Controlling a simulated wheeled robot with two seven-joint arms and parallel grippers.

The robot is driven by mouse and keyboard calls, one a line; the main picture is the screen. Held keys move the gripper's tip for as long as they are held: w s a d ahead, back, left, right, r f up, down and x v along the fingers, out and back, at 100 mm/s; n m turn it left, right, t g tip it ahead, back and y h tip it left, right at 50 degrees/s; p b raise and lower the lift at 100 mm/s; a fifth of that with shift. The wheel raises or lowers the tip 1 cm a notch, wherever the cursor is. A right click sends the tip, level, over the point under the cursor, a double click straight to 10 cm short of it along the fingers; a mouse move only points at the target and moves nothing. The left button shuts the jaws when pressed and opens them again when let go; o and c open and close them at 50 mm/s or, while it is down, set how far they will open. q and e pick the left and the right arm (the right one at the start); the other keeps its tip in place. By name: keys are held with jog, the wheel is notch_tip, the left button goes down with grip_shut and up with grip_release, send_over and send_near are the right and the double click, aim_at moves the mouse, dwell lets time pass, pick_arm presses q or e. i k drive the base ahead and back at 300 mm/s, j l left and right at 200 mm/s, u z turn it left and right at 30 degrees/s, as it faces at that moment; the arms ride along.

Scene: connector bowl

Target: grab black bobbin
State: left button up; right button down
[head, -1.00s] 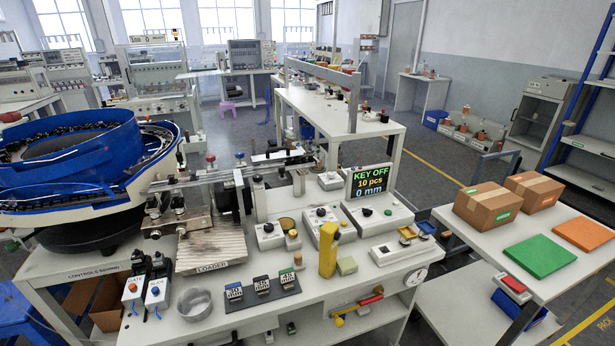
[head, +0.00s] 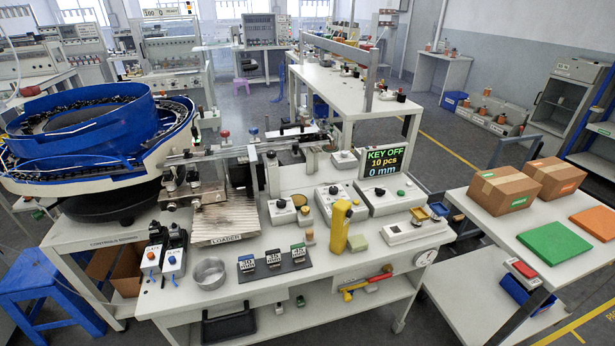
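Small dark spool-like pieces stand on the long white bench behind the connector station. One black piece (head: 401,97) is near the bench's right end, close to a small reddish-brown piece (head: 383,87). Another dark piece (head: 356,73) stands further back on the same bench. They are too small to tell for sure which is the black bobbin. Neither of my grippers shows in the head view.
The near workbench holds a blue bowl feeder (head: 85,120), a metal cup (head: 209,273), a yellow post (head: 340,226) and a display (head: 386,161). A side table carries cardboard boxes (head: 505,188) and a green pad (head: 555,243). Grey floor lies between the benches.

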aim_at(168, 177)
jog(key=i+l+u, duration=0.15)
jog(key=l+u, duration=0.15)
jog(key=i+l+u, duration=0.1)
jog(key=l+u, duration=0.15)
jog(key=i+l+u, duration=0.1)
jog(key=l+u, duration=0.2)
jog(key=l, duration=0.15)
jog(key=l+u, duration=0.3)
jog(key=i+l, duration=0.05)
jog(key=l, duration=0.05)
